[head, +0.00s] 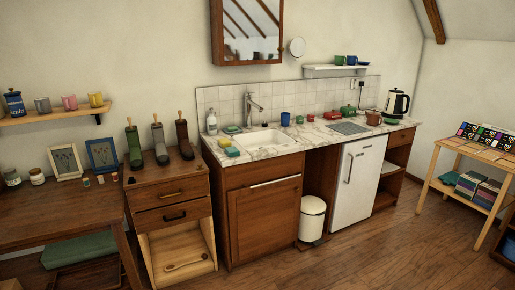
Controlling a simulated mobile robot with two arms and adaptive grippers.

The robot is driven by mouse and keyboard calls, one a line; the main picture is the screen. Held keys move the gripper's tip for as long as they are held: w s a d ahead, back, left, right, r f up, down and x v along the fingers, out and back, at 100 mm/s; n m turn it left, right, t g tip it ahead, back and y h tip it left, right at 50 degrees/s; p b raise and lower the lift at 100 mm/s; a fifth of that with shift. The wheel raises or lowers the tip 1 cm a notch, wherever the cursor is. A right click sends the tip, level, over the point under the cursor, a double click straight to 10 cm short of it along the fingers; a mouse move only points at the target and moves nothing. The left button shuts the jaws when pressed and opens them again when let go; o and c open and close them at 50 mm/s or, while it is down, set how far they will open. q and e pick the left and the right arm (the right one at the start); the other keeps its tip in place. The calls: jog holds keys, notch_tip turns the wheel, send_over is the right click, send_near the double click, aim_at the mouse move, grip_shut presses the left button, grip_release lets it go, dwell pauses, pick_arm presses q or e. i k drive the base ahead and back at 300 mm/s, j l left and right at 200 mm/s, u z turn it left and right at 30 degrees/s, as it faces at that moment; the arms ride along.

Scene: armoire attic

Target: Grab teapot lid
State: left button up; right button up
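Neither of my grippers is in view. I cannot tell for sure which thing is the teapot or its lid. A small green pot-like thing (348,111) stands at the back of the marble counter, right of centre, with what looks like a knob on top. A reddish-brown pot-like thing (373,118) stands to its right, near the electric kettle (397,104). Both are too small to show whether a lid sits on them or lies apart.
The marble counter (277,149) holds a sink (265,140), cups and a grey hob-like plate (348,128). A white bin (312,218) stands below, left of a white fridge (357,182). A wooden desk (60,215) is left and a small table (470,150) right. The wooden floor in front is clear.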

aim_at(373, 114)
jog(key=i+j+z, duration=0.15)
jog(key=i, duration=0.3)
jog(key=i+j+z, duration=0.15)
jog(key=i, duration=0.35)
jog(key=i+l+z, duration=0.15)
jog(key=i+z, duration=1.1)
